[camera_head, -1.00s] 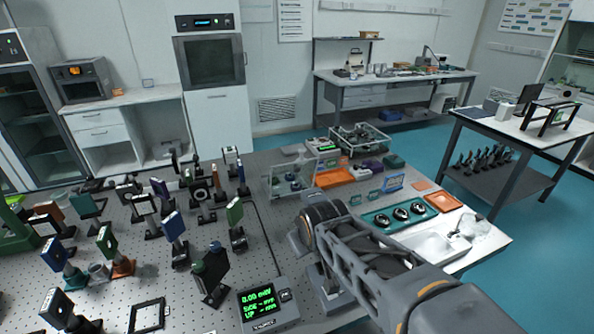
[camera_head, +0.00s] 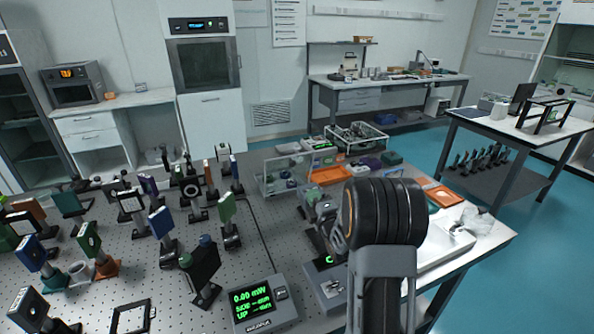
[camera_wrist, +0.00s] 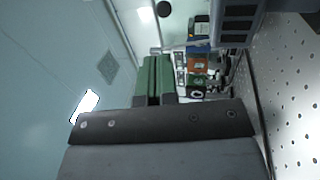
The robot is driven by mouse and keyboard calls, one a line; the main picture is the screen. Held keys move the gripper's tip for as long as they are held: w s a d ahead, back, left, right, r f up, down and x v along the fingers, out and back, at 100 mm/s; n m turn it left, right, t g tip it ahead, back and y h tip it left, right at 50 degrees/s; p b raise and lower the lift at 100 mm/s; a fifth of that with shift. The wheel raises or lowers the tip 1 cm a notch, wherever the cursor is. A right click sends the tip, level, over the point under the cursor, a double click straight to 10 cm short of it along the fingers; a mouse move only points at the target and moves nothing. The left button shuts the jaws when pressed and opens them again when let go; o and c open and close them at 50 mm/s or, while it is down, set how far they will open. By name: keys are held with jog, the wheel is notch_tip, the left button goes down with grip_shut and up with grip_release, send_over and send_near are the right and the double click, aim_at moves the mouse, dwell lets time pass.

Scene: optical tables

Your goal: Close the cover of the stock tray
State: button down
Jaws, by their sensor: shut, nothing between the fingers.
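A clear-walled box (camera_head: 286,174) with small parts inside stands at the back of the optical table in the head view. A second clear-sided tray (camera_head: 357,137) with parts in it sits behind it to the right. I cannot tell which is the stock tray, nor make out the state of a cover. In the wrist view my gripper (camera_wrist: 156,62) shows two green fingers pressed together, empty. In the head view my arm's end is beside the dark wrist joint, in front of the clear box and apart from it; its fingers are not clear there.
Several optic mounts (camera_head: 160,222) crowd the perforated table at left. A power meter (camera_head: 262,303) stands at the front. An orange tray (camera_head: 328,175) lies right of the clear box. A white tray (camera_head: 440,246) is partly hidden by my arm.

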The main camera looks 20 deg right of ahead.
aim_at(294, 163)
jog(key=p+x, duration=0.4)
jog(key=x, duration=0.8)
jog(key=shift+r, duration=0.15)
jog(key=shift+w, duration=0.7)
jog(key=shift+r, duration=0.1)
